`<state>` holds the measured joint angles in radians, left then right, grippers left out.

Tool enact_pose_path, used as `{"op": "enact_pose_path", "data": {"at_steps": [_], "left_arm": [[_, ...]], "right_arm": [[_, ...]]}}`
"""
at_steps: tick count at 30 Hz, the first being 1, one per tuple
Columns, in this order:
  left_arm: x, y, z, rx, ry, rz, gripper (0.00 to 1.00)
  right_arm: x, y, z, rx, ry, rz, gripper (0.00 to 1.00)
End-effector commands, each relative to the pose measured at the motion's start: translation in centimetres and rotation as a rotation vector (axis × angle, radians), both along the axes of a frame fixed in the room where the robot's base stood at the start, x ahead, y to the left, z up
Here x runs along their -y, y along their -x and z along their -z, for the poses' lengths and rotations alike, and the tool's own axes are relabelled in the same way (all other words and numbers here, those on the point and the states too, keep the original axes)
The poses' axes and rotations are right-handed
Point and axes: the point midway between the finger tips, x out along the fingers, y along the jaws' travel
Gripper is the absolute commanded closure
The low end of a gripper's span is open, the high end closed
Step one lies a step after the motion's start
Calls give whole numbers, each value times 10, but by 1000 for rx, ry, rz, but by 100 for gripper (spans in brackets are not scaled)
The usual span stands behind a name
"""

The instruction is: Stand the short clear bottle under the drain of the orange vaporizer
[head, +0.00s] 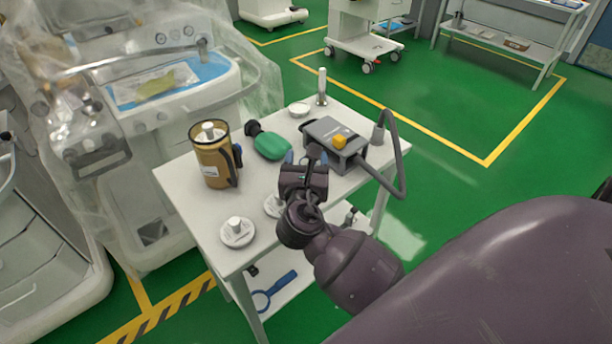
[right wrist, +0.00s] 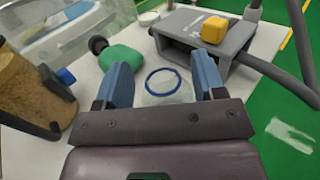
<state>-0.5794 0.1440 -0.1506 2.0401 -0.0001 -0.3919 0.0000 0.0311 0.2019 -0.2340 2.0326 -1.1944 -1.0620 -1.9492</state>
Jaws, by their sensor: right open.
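My left gripper is not in view.
The white cart (head: 195,180) also holds an amber canister (head: 212,160), a green bag (head: 272,146), a white dish (head: 299,109), a metal post (head: 322,88) and a white disc (head: 237,233). A grey hose (head: 398,160) loops past the cart's right edge.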

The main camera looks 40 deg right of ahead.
Motion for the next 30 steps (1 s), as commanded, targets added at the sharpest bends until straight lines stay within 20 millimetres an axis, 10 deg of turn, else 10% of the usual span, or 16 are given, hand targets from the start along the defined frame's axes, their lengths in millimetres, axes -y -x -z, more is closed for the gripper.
{"op": "enact_pose_path", "data": {"at_steps": [11, 24, 30], "left_arm": [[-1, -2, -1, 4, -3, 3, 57], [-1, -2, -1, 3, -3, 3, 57], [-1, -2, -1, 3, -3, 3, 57]], "right_arm": [[7, -8, -1, 0, 0, 0, 37], [7, -8, -1, 1, -1, 0, 100], [7, -8, -1, 1, -1, 0, 100]]}}
